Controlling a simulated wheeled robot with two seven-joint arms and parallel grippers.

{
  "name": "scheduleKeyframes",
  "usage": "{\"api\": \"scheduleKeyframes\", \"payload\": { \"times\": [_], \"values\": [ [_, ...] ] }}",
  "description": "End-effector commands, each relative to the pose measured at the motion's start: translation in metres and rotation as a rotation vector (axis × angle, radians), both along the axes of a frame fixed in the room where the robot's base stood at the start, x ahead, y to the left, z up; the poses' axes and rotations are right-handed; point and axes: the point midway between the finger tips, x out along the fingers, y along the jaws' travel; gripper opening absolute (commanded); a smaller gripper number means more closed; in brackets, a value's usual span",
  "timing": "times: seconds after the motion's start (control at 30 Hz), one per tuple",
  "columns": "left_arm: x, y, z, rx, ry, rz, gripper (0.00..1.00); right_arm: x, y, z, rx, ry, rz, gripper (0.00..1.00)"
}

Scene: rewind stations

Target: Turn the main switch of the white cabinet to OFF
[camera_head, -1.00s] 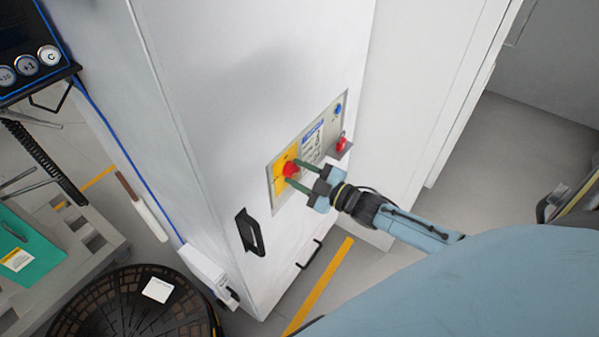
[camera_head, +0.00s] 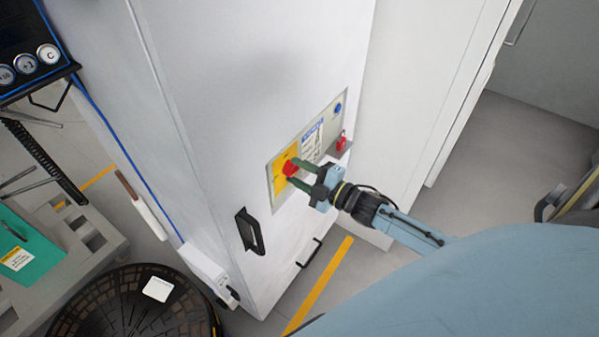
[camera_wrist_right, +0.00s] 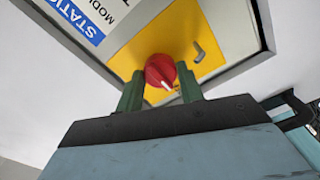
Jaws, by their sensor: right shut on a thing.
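The white cabinet (camera_head: 225,90) stands in the middle of the head view. Its grey panel carries a yellow plate (camera_head: 280,182) with a red main switch (camera_head: 290,169). In the right wrist view, the red switch (camera_wrist_right: 160,71) has a white mark pointing toward the lower right of the picture, and the yellow plate (camera_wrist_right: 170,36) lies behind it. My right gripper (camera_head: 297,174) has its green fingers on both sides of the switch and is shut on it; it also shows in the right wrist view (camera_wrist_right: 160,90). My left gripper is in neither view.
A black door handle (camera_head: 249,232) sticks out below the panel. A round black container (camera_head: 120,310) and a grey cart (camera_head: 100,238) stand at lower left.

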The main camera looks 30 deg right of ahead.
Motion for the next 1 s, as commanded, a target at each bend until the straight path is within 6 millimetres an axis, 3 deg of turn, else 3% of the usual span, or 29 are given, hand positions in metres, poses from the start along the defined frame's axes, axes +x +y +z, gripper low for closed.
{"api": "scheduleKeyframes", "payload": {
  "times": [0.2, 0.23, 0.4, 0.77, 1.0],
  "values": [
    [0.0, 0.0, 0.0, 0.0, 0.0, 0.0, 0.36, 0.0, 0.0, 0.0, -0.004, -0.001, 0.001, 0.14],
    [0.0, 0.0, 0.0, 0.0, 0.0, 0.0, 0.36, 0.0, 0.0, 0.0, -0.004, -0.001, 0.001, 0.4],
    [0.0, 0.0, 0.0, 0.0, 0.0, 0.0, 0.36, 0.0, 0.0, 0.0, -0.002, 0.0, 0.001, 0.59],
    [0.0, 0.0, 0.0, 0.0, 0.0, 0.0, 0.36, -0.006, -0.002, -0.001, -0.001, 0.002, 0.0, 0.59],
    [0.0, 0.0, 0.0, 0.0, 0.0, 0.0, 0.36, -0.043, -0.017, -0.002, -0.002, 0.004, 0.0, 0.59]
  ]
}}
